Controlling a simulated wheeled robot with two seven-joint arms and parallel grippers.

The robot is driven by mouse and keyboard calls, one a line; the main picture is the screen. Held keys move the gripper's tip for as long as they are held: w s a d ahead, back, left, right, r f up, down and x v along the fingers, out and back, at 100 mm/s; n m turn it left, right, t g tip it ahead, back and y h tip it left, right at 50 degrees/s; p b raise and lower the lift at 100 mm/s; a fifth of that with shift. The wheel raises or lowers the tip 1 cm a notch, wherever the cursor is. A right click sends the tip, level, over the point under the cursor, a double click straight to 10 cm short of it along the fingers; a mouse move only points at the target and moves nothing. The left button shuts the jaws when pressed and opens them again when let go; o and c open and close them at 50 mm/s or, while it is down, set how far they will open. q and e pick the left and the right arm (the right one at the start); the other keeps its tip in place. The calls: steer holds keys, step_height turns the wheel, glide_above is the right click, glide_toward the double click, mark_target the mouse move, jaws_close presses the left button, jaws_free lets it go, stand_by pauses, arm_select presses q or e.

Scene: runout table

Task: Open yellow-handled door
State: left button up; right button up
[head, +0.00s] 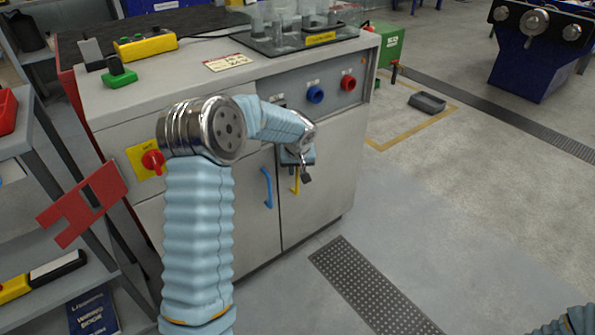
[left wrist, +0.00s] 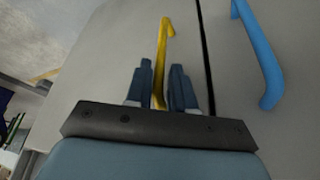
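The yellow handle (head: 295,181) is an upright bar on the right-hand door (head: 325,195) of the grey cabinet. That door sits flush with the cabinet front and looks closed. My left gripper (head: 302,178) is at the handle and hides part of it in the head view. In the left wrist view the yellow handle (left wrist: 162,50) runs down between the two fingers of my left gripper (left wrist: 161,75). The fingers look open, with a narrow gap beside the bar. My right gripper is out of view; only a bit of my right arm shows at the bottom right corner.
A blue handle (head: 267,188) on the neighbouring door is close by and also shows in the left wrist view (left wrist: 258,55). A red rotary switch (head: 152,161) is on the cabinet's left. Floor before the doors is clear, with a dark grate (head: 370,290).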

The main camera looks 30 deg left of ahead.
arm_select(q)
steer(key=shift+x, duration=1.3)
jaws_close()
